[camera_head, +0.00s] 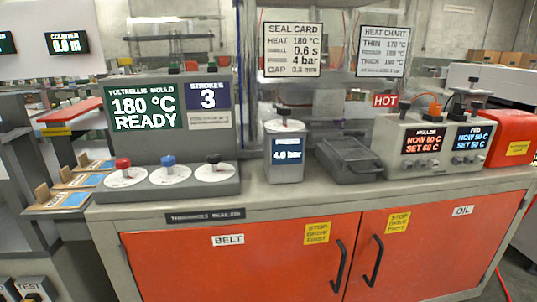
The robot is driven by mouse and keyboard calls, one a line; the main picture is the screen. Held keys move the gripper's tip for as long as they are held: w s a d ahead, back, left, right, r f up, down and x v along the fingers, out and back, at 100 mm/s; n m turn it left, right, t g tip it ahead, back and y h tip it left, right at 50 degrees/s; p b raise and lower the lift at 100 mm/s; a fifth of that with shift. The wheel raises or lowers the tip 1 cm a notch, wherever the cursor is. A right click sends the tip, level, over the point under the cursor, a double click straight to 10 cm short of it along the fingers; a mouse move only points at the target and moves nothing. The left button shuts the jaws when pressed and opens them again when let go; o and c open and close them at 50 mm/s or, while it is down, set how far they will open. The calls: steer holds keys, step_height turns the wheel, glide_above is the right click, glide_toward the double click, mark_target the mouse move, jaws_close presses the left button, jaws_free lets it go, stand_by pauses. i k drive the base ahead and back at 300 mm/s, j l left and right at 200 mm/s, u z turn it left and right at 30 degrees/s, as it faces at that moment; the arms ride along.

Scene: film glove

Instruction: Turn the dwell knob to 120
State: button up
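A grey control console stands on the left of the bench, with three round dials on its sloped front. The dials carry a red knob (123,163), a blue knob (168,161) and a black knob (213,159). The dial lettering is too small to read, so I cannot tell which is the dwell knob or where each points. The console's screen (146,108) reads 180 °C READY, and a smaller display (209,96) reads STROKES 3. My gripper is not in view.
A pressure unit (286,165) reading 4.0 bar and a grey lidded box (349,161) stand right of the console. A twin-display controller (432,147) is beside a HOT sign (385,101). Orange cabinet doors (240,262) are below. Wooden-handled items (58,200) lie at left.

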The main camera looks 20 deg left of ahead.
mark_target(168, 162)
steer(key=u, duration=1.7)
